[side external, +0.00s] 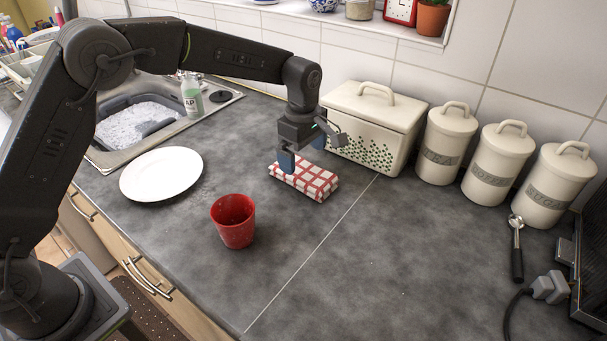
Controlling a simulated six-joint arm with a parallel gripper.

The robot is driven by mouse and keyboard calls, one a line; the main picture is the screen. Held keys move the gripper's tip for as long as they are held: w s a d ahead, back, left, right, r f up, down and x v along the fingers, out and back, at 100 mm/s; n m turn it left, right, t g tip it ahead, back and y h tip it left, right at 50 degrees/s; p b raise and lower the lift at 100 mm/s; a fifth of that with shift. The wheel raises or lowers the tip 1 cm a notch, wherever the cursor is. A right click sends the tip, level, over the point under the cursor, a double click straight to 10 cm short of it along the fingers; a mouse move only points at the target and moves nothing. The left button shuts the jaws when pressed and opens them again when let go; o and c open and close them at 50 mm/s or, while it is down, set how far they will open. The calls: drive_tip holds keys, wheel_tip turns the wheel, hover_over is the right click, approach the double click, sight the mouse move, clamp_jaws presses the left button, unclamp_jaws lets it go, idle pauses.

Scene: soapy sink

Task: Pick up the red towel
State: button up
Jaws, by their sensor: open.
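The red towel (306,184) is a folded red-and-white checked cloth. It lies flat on the grey countertop in front of the white bread bin. My gripper (303,158) points down over the towel's far left part, with its jaws open. One blue-grey fingertip is at the towel's left end and overlaps it in the picture. The other finger is on the right, near the bread bin. I cannot tell whether either finger touches the cloth. Nothing is held between the fingers.
The bread bin (372,125) stands close behind the towel, with cream canisters (495,165) to its right. A red cup (234,221) and white plate (161,174) are to the left. A soapy sink (137,120) is at back left.

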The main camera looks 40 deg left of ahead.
sight(303, 170)
drive_tip(key=shift+f, duration=2.75)
drive_tip(key=shift+c, duration=0.2)
drive_tip(key=c, duration=0.8)
drive_tip(key=shift+r, duration=0.1)
drive_tip(key=shift+r, duration=0.1)
drive_tip(key=shift+w+r, duration=0.1)
drive_tip(key=shift+r, duration=0.5)
wheel_tip(303, 170, up, 3)
drive_tip(key=shift+f, duration=0.1)
drive_tip(key=s+a+r, duration=0.3)
drive_tip(key=a+r, duration=0.3)
drive_tip(key=a, duration=0.5)
drive_tip(key=shift+s+r, duration=0.15)
drive_tip(key=shift+r, duration=0.25)
